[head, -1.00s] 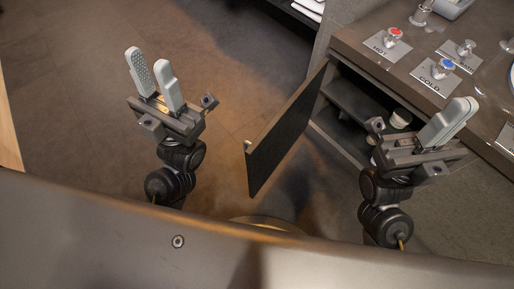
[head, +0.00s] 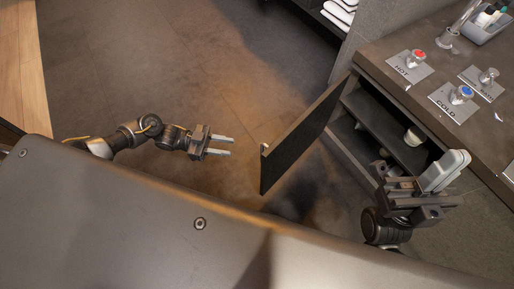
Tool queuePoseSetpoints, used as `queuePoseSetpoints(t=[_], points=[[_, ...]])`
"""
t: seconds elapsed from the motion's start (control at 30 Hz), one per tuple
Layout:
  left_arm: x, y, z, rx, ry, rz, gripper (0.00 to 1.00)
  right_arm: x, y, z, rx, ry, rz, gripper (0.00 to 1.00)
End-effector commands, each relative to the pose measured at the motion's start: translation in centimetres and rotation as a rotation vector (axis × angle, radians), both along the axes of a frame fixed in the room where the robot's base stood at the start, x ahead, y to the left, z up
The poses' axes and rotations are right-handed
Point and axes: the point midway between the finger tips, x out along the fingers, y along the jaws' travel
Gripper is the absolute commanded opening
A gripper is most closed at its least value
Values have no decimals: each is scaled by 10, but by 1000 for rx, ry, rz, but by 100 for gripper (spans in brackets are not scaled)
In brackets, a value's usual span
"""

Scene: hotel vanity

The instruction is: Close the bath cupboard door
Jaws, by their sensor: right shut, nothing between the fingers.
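The dark cupboard door (head: 302,138) stands swung open from the vanity cabinet, hinged near the counter's left corner. A small light handle shows at its free edge. The cupboard's open inside (head: 382,125) shows dark shelves. My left gripper (head: 232,146) is left of the door, open and empty, its fingers pointing right towards the door's free edge with a gap between. My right gripper (head: 455,165) is shut and empty, in front of the cabinet's right part, and hides some of the cupboard opening.
The counter (head: 400,97) carries a hot tap knob (head: 418,56), a cold tap knob (head: 461,95), another knob (head: 488,76), a faucet (head: 454,28) and a tray of toiletries (head: 487,22). A white cup (head: 413,137) is inside the cupboard. Floor left of the door is clear.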

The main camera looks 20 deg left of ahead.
Motion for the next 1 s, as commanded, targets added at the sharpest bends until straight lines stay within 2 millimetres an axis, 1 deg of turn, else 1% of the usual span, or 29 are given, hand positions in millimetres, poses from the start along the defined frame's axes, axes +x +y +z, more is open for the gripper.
queuePoseSetpoints(t=[0.17,0.4,0.6,0.8,1.0], points=[[2,-18,0,-5,-3,0,32,1,1,0,-3,7,0,0],[9,-63,0,-7,-4,0,32,1,1,-1,-3,6,-1,0],[14,-93,0,-6,-4,2,32,-2,-1,-2,4,-15,-4,0],[16,-106,0,-3,-5,2,32,-3,-2,-1,8,-27,-6,0],[16,-108,0,-2,-4,2,32,-3,-2,0,8,-33,-8,0]])
